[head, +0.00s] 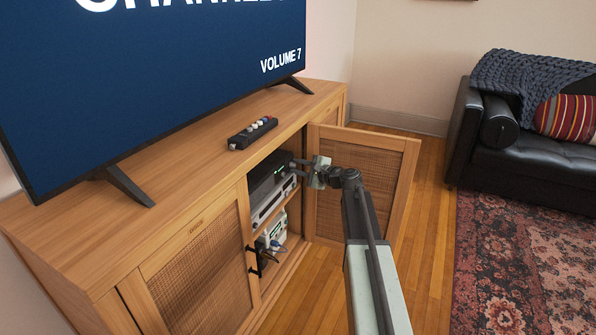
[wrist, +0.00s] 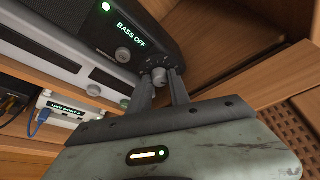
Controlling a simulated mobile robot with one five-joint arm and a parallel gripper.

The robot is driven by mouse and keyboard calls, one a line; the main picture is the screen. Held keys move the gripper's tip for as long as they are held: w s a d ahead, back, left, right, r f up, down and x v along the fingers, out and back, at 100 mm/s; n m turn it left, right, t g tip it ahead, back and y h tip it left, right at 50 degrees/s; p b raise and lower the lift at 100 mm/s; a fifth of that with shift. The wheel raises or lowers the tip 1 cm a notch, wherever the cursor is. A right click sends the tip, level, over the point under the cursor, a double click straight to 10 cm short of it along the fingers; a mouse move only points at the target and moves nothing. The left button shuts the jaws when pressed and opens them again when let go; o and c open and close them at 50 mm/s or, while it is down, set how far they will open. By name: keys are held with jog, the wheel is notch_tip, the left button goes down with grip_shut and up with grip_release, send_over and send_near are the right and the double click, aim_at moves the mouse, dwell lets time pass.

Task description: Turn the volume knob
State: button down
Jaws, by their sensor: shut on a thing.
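A dark receiver (head: 264,176) sits on the upper shelf inside the open cabinet. In the wrist view its front (wrist: 150,22) shows a green light and the words "BASS OFF". The volume knob (wrist: 160,76), small and grey, is at the right of that front with marks around it. Another round knob (wrist: 123,55) is to its left. My gripper (wrist: 162,84) is shut on the volume knob, one finger on each side. In the head view my gripper (head: 302,167) reaches into the cabinet opening. The TV (head: 170,75) shows "VOLUME 7".
A silver device (head: 268,205) is under the receiver, with a white box (head: 273,232) and cables lower down. A black sofa (head: 530,165) stands at right.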

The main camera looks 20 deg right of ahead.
jog(key=n+b, duration=0.1)
jog(key=f+n+t+b, duration=0.1)
jog(key=n+b, duration=0.1)
jog(key=shift+s+a+n+t, duration=0.1)
jog(key=shift+n+t, duration=0.2)
jog(key=shift+r+n+t+y+b, duration=0.1)
jog(key=shift+n+t+y+b, duration=0.3)
jog(key=shift+n+b, duration=0.9)
jog(key=c, duration=1.2)
grip_release()
jog(key=shift+s, duration=0.1)
jog(key=v, duration=0.7)
jog(key=shift+s, duration=0.3)
